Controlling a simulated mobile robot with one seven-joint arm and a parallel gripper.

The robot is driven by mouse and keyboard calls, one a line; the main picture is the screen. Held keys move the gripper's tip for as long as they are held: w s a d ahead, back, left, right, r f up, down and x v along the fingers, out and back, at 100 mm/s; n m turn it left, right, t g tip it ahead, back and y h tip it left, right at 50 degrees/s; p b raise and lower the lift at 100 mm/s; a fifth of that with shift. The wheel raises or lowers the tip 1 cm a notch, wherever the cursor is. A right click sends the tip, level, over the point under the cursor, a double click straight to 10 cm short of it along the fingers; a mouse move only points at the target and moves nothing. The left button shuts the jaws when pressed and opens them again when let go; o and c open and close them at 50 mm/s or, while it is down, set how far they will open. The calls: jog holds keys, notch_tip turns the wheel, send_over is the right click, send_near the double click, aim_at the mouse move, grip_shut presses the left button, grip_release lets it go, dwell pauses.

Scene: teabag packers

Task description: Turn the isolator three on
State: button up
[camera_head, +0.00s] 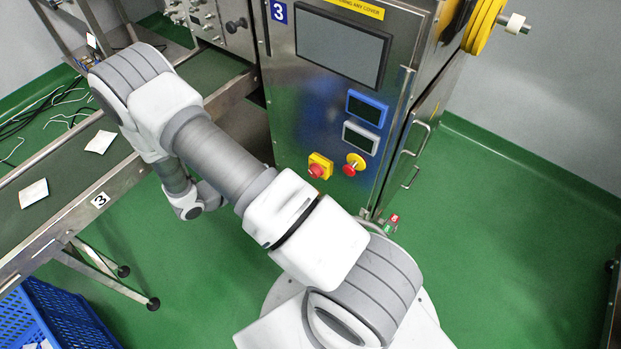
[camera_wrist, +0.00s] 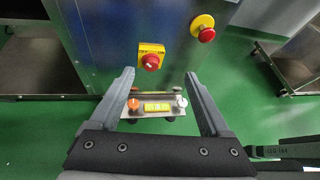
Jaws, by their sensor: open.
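The number 3 plate (camera_head: 279,12) marks a steel machine cabinet (camera_head: 300,100). On its lower front is a red rotary knob on a yellow square plate (camera_head: 319,167), which I take to be isolator three. In the wrist view this red knob (camera_wrist: 151,62) lies ahead of my gripper (camera_wrist: 159,74), between the fingertips in the picture and apart from them. My gripper is open and empty. The knob's exact turn position is too small to tell. In the head view my gripper is hidden by my arm.
A round red button on yellow (camera_head: 354,163) sits right of the knob and also shows in the wrist view (camera_wrist: 205,33). A metal bar with an orange and a white knob (camera_wrist: 153,107) lies below. A conveyor (camera_head: 60,195) with sachets and a blue crate (camera_head: 50,315) are left.

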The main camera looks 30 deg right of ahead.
aim_at(312, 173)
notch_tip(312, 173, down, 8)
jog(key=n+t+b, duration=0.1)
jog(key=n+b, duration=0.1)
jog(key=n, duration=0.1)
jog(key=b+x, duration=0.4)
jog(key=x, duration=1.3)
jog(key=shift+s+d, duration=0.1)
jog(key=shift+s, duration=0.05)
jog(key=shift+r, duration=0.1)
grip_shut()
